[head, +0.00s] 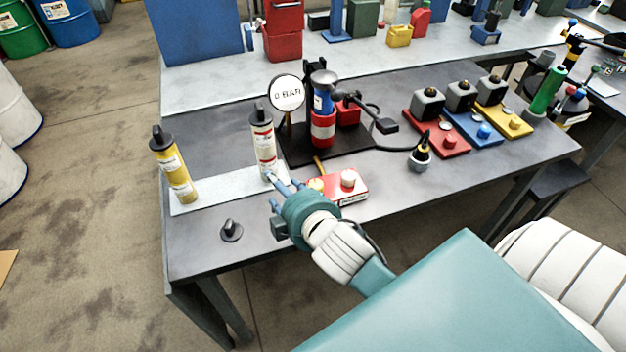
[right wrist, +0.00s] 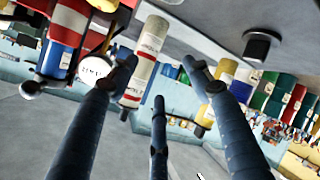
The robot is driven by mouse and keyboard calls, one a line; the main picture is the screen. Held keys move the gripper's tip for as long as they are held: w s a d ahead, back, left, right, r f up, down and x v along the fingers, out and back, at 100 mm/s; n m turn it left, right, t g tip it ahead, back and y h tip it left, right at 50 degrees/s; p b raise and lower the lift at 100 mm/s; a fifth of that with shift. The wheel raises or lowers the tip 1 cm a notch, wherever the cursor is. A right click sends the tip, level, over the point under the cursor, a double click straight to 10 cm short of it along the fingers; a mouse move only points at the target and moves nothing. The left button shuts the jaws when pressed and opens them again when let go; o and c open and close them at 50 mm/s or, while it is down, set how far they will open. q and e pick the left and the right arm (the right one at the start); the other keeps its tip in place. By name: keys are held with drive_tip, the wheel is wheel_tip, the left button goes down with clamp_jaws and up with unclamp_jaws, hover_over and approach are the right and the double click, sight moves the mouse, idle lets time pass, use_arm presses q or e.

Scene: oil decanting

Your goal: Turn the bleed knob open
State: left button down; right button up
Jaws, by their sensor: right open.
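My right gripper (head: 280,187) is left of this box, fingers spread and empty, pointing at a white cartridge with red bands (head: 263,145). In the right wrist view the cartridge (right wrist: 145,65) shows beyond the open fingers (right wrist: 160,80). My left gripper is out of view.
A yellow cartridge (head: 174,168) stands at the left of a pale mat (head: 215,190). A black cap (head: 231,230) sits near the front edge. Red (head: 440,138), blue and yellow plates with black blocks stand to the right.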

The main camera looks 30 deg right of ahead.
drive_tip(key=w+a+r+n+t+y, duration=0.3)
drive_tip(key=w+a+r+n+t, duration=0.15)
drive_tip(key=r+n, duration=0.4)
drive_tip(key=w+a+r+n+t+y, duration=0.3)
drive_tip(key=a+r+n+y, duration=0.15)
drive_tip(key=r, duration=0.65)
drive_tip(key=s+a+r+n+g+y, duration=0.2)
drive_tip(key=a+n+g+y, duration=0.4)
drive_tip(key=n, duration=0.7)
drive_tip(key=s+a+r+n+g+y, duration=0.35)
drive_tip(key=a+n+y, duration=0.4)
drive_tip(key=n, duration=0.45)
drive_tip(key=n+g+h, duration=1.1)
drive_tip(key=n+h, duration=0.9)
hover_over(316, 182)
wheel_tip(316, 182, down, 20)
wheel_tip(316, 182, down, 9)
drive_tip(key=p, duration=0.3)
drive_tip(key=shift+s, duration=0.1)
drive_tip(key=shift+f, duration=0.5)
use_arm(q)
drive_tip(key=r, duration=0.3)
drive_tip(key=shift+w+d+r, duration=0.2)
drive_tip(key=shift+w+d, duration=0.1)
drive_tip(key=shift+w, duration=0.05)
